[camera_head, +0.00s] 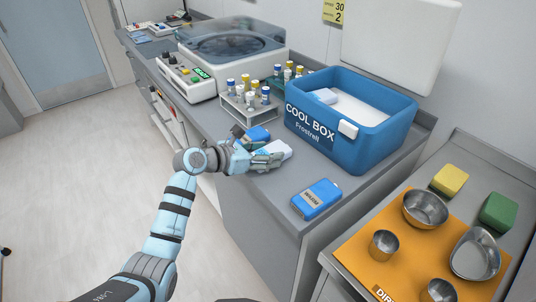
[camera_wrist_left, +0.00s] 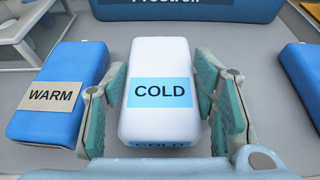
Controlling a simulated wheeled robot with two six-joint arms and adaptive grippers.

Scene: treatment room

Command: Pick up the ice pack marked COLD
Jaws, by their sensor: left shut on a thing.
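The ice pack marked COLD (camera_wrist_left: 160,80) is a white block with a light blue label, and it also shows at the fingers in the head view (camera_head: 274,149). My left gripper (camera_wrist_left: 161,105) has its green-padded fingers on both sides of the pack, shut on it. It is at the counter in front of the cool box (camera_head: 344,140). I cannot tell whether the pack rests on the counter or is just above it. A blue pack marked WARM (camera_wrist_left: 62,92) lies left of it in the wrist view. My right gripper is not in view.
Another blue pack (camera_head: 317,198) lies on the counter to the right. The cool box stands open with a white item (camera_head: 325,96) inside. A rack of vials (camera_head: 246,105) and a centrifuge (camera_head: 225,50) stand behind. An orange mat (camera_head: 352,255) with metal bowls is at right.

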